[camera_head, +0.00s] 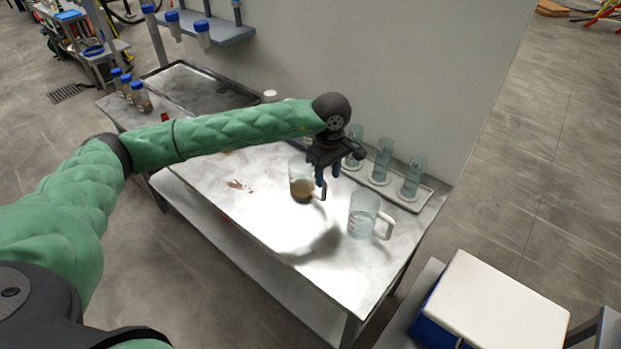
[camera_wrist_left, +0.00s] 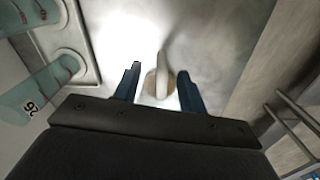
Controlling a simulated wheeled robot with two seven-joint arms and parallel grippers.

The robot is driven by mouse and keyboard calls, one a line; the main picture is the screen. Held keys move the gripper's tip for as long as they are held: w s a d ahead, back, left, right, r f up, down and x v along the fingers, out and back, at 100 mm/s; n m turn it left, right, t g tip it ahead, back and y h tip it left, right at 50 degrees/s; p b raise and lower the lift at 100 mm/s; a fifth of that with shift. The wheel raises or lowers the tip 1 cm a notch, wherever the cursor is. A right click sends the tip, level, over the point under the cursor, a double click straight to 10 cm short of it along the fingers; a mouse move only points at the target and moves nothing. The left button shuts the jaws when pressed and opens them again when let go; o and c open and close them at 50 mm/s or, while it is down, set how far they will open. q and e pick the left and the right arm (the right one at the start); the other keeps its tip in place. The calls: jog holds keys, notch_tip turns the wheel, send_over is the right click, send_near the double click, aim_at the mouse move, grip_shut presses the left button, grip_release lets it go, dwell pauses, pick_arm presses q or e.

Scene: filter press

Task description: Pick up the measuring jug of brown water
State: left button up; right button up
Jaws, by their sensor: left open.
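The measuring jug of brown water (camera_head: 301,188) stands upright on the metal table, a clear jug with brown liquid in its lower part. My left gripper (camera_head: 322,178) points down at the jug's right side, by its handle, and partly covers it. In the left wrist view the pale handle (camera_wrist_left: 161,72) lies in the gap between the two blue fingers of my left gripper (camera_wrist_left: 159,70), with brown liquid behind it. The fingers are open, with space on both sides of the handle. My right gripper is not in view.
A second jug with clear contents (camera_head: 362,214) and a white handle stands to the right, close to my gripper. A tray (camera_head: 424,199) with several glass cylinders lies behind, along the wall. The table (camera_head: 240,202) front left is mostly clear, with a brown stain.

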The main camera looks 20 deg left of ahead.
aim_at(323, 197)
pick_arm(q)
jog(key=f, duration=0.3)
jog(key=a+f, duration=0.1)
jog(key=f, duration=0.1)
jog(key=shift+f+p, duration=0.3)
jog(key=shift+f, duration=0.05)
jog(key=shift+s+f, duration=0.1)
jog(key=shift+f, duration=0.3)
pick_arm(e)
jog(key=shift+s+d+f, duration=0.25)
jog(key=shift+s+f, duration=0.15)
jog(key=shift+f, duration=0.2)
pick_arm(q)
jog(key=shift+c, duration=0.4)
grip_shut()
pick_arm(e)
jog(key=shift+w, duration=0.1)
